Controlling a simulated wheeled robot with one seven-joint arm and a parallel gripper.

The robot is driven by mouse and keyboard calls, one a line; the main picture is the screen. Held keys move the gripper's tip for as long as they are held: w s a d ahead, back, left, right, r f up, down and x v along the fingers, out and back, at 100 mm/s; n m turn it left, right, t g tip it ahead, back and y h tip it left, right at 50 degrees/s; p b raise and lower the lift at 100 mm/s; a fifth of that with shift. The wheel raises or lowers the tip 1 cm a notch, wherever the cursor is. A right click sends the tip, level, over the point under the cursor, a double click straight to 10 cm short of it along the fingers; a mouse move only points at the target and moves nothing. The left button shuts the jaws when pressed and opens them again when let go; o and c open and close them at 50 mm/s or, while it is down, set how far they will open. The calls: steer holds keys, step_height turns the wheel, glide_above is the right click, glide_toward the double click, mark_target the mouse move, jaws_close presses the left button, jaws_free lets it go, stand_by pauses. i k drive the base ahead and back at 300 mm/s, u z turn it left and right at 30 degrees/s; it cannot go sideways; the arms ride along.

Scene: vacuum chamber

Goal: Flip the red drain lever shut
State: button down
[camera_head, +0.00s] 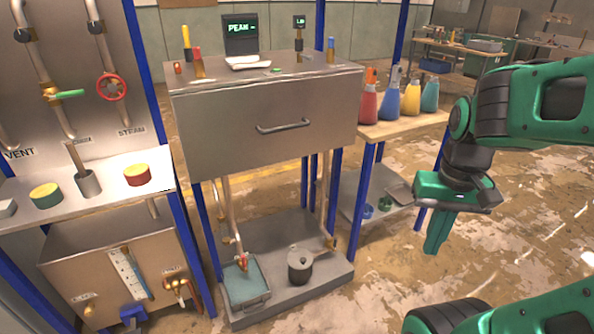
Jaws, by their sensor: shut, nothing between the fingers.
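A small red lever (243,260) shows at the low end of a copper pipe, just above a teal-filled tray (263,297) on the bottom shelf. It looks like the drain lever, but it is too small to tell which way its handle is turned. My gripper (433,250) is green, points down and is shut with nothing in it. It hangs in the right half of the view, to the right of the steel drawer cabinet and well apart from the lever.
A steel cabinet (215,115) with a drawer handle stands above the shelf (290,302). A lidded grey pot (300,266) sits right of the tray. Blue posts (361,200) frame the unit. Coloured bottles (390,98) stand on a side shelf.

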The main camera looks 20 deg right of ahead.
mark_target(244, 261)
steer(key=z, duration=0.5)
steer(key=k, duration=0.85)
steer(key=u, duration=0.7)
steer(key=i, duration=1)
